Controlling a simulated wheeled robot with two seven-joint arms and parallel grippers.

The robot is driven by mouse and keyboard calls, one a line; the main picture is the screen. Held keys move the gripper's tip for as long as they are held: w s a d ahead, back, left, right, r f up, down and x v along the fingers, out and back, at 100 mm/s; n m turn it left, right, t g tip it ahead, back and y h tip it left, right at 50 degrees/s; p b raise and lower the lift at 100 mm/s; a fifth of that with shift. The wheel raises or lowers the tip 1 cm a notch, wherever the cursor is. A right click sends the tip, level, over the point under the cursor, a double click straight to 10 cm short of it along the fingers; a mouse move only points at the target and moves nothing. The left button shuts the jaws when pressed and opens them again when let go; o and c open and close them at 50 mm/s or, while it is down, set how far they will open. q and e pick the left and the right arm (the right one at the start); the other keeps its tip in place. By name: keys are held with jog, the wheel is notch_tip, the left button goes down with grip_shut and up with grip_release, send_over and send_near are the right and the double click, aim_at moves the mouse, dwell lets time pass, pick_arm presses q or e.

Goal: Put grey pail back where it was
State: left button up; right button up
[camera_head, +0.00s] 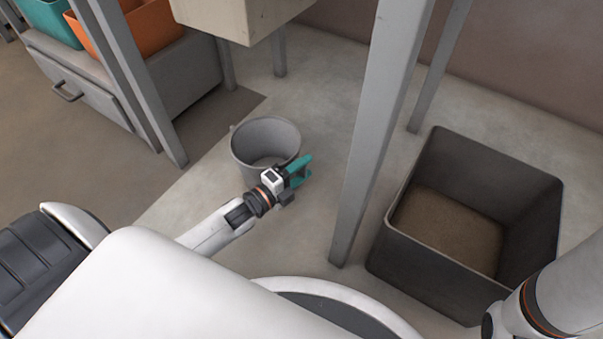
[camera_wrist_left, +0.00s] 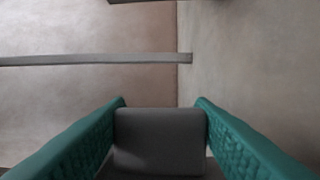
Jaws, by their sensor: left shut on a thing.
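The grey pail (camera_head: 246,155) is upright and open at the top, over the pale floor left of the middle post in the head view. Its inside looks light grey, and I cannot tell whether its base touches the floor. My left gripper (camera_head: 305,170) is at the pail's near right side, its teal fingers shut on it. In the left wrist view a dark grey piece (camera_wrist_left: 160,140) sits between the fingers. Most of the grip is hidden by the gripper itself. My right gripper is out of view.
A dark square bin (camera_head: 545,225) with brown pellets stands at the right. A grey post (camera_head: 372,140) rises between pail and bin. A beige box-shaped housing (camera_head: 240,18) hangs above. A grey drawer cabinet (camera_head: 185,75) with teal and orange bins is at the upper left.

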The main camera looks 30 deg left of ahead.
pick_arm(q)
jog(key=o, duration=1.1)
jog(key=shift+r, duration=0.2)
jog(key=shift+p+v, duration=3.1)
jog(key=shift+v, duration=2.95)
